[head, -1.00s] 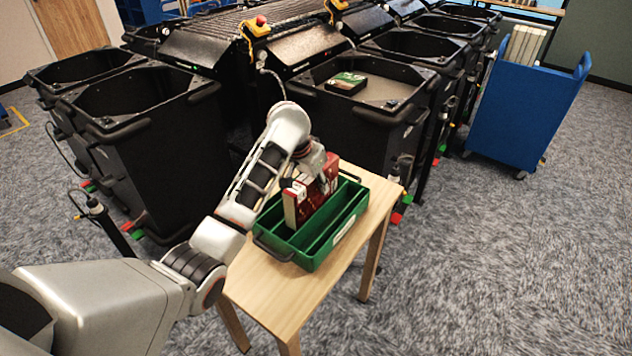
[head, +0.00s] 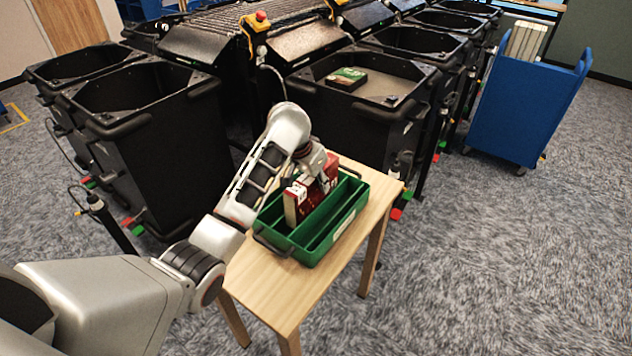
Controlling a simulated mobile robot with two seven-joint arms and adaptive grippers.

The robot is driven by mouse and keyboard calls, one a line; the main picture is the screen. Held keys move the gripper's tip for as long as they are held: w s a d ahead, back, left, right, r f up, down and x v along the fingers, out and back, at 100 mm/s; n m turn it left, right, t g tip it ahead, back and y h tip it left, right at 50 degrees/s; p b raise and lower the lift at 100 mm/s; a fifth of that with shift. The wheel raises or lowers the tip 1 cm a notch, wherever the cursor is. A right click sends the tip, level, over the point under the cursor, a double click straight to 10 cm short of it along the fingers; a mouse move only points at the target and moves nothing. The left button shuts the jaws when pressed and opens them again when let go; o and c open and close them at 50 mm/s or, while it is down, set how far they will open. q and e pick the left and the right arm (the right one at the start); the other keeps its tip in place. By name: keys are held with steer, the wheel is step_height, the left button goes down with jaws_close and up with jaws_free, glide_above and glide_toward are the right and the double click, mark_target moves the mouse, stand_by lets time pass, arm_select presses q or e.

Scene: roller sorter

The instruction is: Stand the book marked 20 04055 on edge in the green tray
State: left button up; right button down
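A red book with a pale page edge (head: 291,209) stands on edge in the left compartment of the green tray (head: 319,262). Its lower part is hidden by the tray walls, so I cannot tell whether it touches the tray floor. Its marking is too small to read. My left gripper (head: 326,179) is at the top of the book and appears shut on it; the fingertips are partly hidden. The tray rests on a small wooden table (head: 274,294). My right gripper is not in view.
Black bins stand behind the table, including a large one at the left (head: 165,150). Another bin (head: 345,135) behind the tray holds a green-and-white book (head: 346,78). A blue cart (head: 520,115) stands at the right. The tray's right compartment is empty.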

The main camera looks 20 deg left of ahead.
arm_select(q)
steer(key=shift+o, duration=1.3)
steer(key=v, duration=1.1)
steer(key=shift+w+d+r, duration=0.1)
steer(key=shift+s+r, duration=0.25)
steer(key=shift+r, duration=0.2)
